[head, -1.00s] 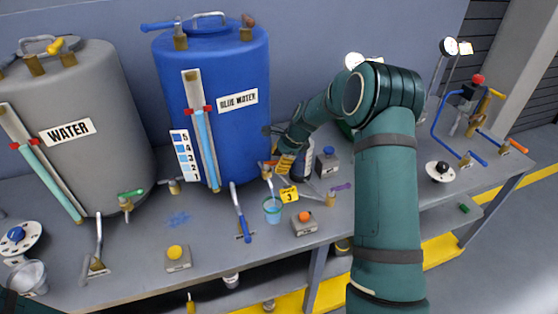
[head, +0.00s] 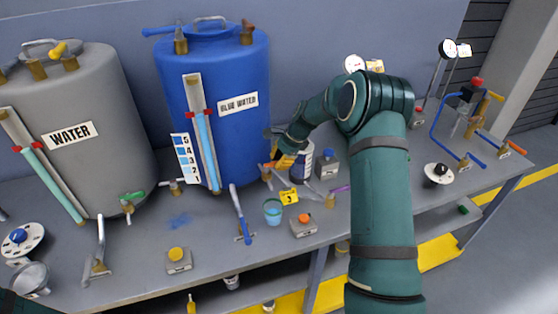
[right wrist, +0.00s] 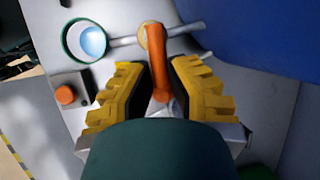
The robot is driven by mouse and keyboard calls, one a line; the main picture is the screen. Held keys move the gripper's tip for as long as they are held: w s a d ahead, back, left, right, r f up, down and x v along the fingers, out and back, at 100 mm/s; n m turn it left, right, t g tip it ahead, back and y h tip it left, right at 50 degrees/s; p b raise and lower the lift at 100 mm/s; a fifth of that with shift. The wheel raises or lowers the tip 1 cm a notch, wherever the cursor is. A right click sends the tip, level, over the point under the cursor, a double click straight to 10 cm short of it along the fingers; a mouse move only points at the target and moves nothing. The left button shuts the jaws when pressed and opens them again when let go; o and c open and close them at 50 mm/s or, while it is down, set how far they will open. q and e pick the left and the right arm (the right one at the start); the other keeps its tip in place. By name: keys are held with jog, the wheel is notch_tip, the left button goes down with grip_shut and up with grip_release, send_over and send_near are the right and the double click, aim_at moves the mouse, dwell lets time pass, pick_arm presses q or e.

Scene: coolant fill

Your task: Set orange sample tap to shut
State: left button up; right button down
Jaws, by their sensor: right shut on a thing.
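The orange sample tap (head: 268,165) is on a pipe at the lower right of the blue water tank (head: 222,140). In the right wrist view its orange lever (right wrist: 156,62) runs from a brass pivot down between my fingers, roughly crosswise to the grey pipe (right wrist: 185,30). My right gripper (right wrist: 160,88), with yellow finger pads, is shut on the lever. In the head view the right gripper (head: 282,160) partly covers the lever. A cup with light blue liquid (head: 272,211) stands below the pipe's outlet; it also shows in the right wrist view (right wrist: 90,42). My left gripper is not in view.
A yellow number tag (head: 289,196), an orange-button box (head: 303,225) and a purple-handled valve (head: 335,192) are close by. A blue-lever valve (head: 240,220) stands left of the cup. A white-and-navy container (head: 302,160) is just behind the gripper.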

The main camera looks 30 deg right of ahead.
jog(key=shift+f, duration=0.1)
jog(key=c, duration=0.9)
grip_release()
jog(key=shift+w, duration=0.1)
jog(key=v, duration=1.2)
